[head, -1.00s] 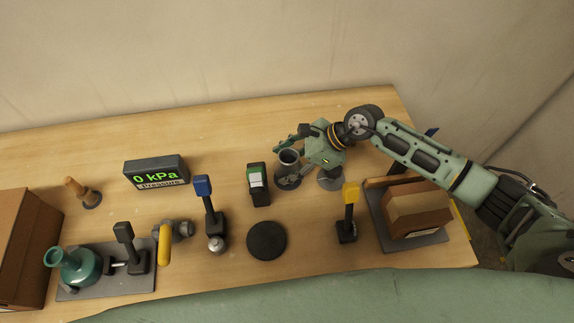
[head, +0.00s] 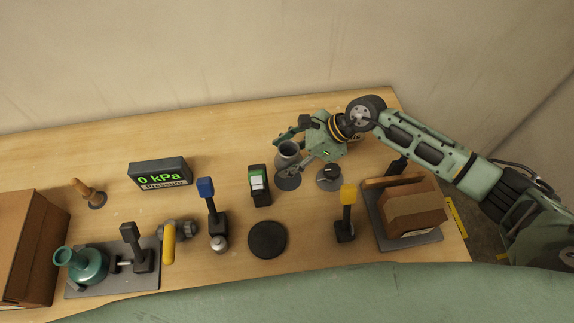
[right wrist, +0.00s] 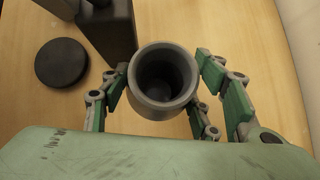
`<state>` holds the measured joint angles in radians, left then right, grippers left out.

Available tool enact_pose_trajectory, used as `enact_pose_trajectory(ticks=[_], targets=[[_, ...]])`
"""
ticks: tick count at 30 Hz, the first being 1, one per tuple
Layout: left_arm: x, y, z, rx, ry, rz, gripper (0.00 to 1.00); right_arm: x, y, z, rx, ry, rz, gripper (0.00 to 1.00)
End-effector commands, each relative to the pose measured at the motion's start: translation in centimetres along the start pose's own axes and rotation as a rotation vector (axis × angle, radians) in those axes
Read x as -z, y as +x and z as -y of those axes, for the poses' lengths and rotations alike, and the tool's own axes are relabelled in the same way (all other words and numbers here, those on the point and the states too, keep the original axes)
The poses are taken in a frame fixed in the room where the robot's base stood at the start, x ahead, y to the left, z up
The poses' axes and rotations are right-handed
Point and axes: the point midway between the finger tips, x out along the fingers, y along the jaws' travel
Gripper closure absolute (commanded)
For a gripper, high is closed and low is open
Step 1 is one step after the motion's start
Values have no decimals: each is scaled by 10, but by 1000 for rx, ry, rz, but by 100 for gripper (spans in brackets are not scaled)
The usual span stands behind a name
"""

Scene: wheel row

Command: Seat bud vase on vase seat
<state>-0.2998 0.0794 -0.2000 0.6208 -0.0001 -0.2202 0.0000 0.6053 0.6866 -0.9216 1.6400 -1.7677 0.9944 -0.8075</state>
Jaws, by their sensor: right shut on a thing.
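The bud vase (head: 288,152) is a grey, open-topped vessel near the back right of the table. It also shows in the right wrist view (right wrist: 163,82), where I look down into its dark round mouth. My right gripper (head: 285,155) is shut on it, with green fingers on both sides. A grey round shape lies just below the vase in the head view; I cannot tell whether it is part of the vase. A flat black disc (head: 267,239), which looks like the vase seat, lies bare nearer the front edge, also seen in the right wrist view (right wrist: 62,63). My left gripper is not in view.
A rocker switch (head: 258,185) stands between vase and display. A round knob (head: 329,178) and a yellow-handled lever (head: 346,215) stand to the right, before a brown box (head: 414,205). A blue-handled lever (head: 209,198) stands left of the disc.

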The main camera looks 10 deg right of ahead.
Motion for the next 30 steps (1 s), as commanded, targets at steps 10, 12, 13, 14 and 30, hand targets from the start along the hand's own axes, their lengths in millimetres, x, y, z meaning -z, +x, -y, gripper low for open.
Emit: enact_pose_trajectory(ticks=[10,12,13,14,30], targets=[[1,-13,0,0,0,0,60,-14,-15,0,1,-2,2,80],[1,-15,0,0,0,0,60,-16,-18,0,1,-2,2,80],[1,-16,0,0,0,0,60,-17,-19,0,1,-1,2,80],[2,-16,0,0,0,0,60,-18,-20,0,1,-1,2,80],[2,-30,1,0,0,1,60,-33,-37,0,1,-2,2,80]])
